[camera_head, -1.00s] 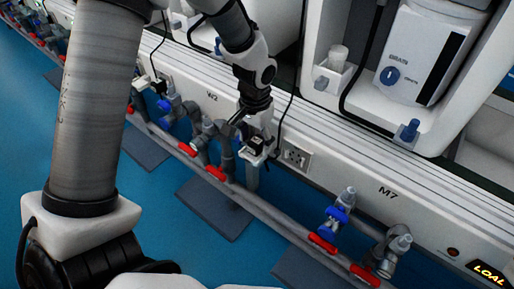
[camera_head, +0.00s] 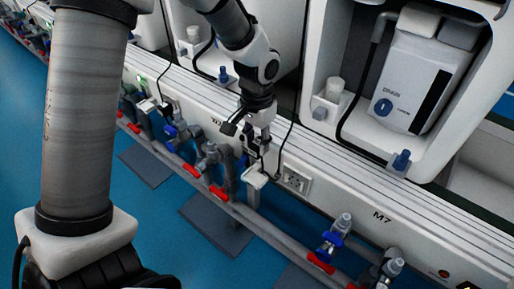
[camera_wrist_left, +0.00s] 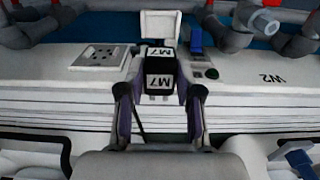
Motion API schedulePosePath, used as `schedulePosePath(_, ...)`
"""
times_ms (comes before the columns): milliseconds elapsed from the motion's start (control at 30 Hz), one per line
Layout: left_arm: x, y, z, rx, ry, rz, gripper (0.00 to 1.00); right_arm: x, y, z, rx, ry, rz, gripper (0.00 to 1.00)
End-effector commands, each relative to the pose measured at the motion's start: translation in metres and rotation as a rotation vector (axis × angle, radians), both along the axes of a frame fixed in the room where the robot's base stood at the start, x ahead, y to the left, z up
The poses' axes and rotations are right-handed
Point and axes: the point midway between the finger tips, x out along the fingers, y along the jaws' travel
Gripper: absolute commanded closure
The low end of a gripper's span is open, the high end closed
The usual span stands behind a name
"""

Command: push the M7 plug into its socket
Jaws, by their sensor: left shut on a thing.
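My left gripper (camera_head: 254,140) reaches down in front of the white machine front. It is shut on the M7 plug, a black block with white M7 labels (camera_wrist_left: 160,72), held between the two fingers in the left wrist view. In the head view the plug is small and partly hidden by the fingers. A white holder (camera_head: 256,179) stands just below the gripper, and the plug appears clear above it. The socket (camera_head: 296,181) is a pale square plate with dark holes, right of the holder. It also shows left of the plug in the left wrist view (camera_wrist_left: 103,57). My right gripper is not in view.
A pipe with red-handled valves (camera_head: 218,193) runs along the floor side. Grey and blue taps (camera_head: 335,236) stand on it. A black cable (camera_head: 291,125) hangs close to the gripper and socket.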

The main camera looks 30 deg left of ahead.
Motion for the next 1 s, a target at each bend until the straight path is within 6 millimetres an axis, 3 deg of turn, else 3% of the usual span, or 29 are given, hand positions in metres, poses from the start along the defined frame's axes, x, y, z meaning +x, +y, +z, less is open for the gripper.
schedulePosePath(100,0.001,0.000,0.013,0.000,-0.002,0.001,1.00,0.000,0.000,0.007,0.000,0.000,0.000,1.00)
schedulePosePath(467,0.000,-0.002,0.014,0.001,-0.001,0.000,1.00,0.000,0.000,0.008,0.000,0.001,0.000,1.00)
schedulePosePath(1000,-0.003,-0.034,0.014,0.001,0.001,-0.001,1.00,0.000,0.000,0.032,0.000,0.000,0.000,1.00)
